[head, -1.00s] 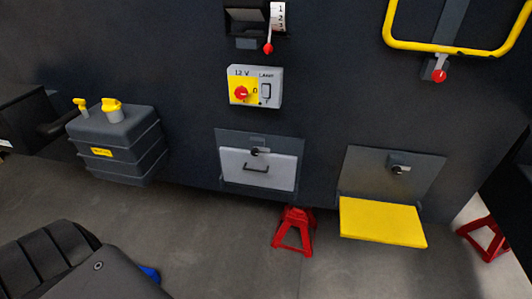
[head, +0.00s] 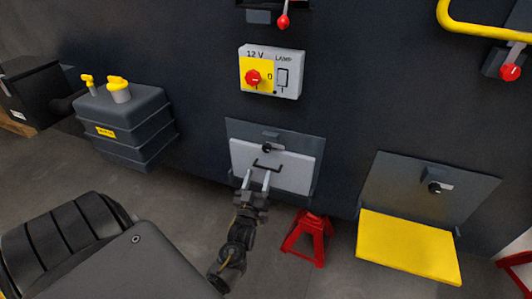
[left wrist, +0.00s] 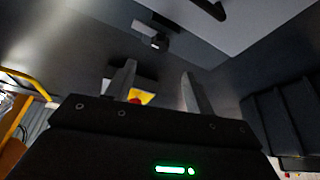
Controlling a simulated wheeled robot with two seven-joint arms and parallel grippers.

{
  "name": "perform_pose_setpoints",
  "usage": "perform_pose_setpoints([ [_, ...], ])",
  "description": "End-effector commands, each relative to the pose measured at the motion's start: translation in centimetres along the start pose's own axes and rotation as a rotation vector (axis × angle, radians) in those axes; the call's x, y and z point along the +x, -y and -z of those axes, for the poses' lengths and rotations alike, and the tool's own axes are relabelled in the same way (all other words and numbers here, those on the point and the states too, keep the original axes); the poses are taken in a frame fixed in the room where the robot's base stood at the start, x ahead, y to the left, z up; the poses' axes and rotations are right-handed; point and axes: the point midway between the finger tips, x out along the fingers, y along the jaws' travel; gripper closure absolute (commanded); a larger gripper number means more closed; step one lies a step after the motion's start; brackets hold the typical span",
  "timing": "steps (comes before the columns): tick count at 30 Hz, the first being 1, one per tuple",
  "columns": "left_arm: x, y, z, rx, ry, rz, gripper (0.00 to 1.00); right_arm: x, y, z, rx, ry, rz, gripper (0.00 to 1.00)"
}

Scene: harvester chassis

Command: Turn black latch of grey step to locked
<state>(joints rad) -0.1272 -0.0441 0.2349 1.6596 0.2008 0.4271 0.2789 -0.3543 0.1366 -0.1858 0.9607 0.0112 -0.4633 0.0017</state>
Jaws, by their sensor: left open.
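The grey step (head: 300,172) is a light grey panel folded up against the dark wall, with a black handle (head: 268,168) on its face. Its black latch (head: 266,148) sits at its top edge; its exact angle is too small to tell. My left gripper (head: 257,173) is open and empty, in front of the step's lower part and below the handle and latch. In the left wrist view, the latch (left wrist: 159,43) shows beyond the open fingers (left wrist: 160,80), with part of the grey step (left wrist: 250,22) above. My right gripper is not in view.
A yellow step (head: 408,245) is folded down at the right, with its own black latch (head: 434,187). A red jack stand (head: 306,238) stands on the floor between the steps. A lamp switch box (head: 271,72) is above; a grey tank (head: 124,125) is at the left.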

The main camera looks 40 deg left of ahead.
Motion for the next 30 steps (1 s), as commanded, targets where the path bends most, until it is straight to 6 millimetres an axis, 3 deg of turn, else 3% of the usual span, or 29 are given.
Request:
perform_pose_setpoints([
  [15, 8.7, 0.1, 0.1, 0.001, 0.000, 0.000, 0.47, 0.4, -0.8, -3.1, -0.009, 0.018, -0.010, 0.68],
  [21, 10.1, 0.1, 0.0, 0.002, 0.001, 0.002, 0.47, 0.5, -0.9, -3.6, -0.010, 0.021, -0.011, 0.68],
  [30, 10.3, 0.2, 0.0, 0.002, 0.001, 0.002, 0.47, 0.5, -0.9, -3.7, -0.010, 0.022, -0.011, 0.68],
])
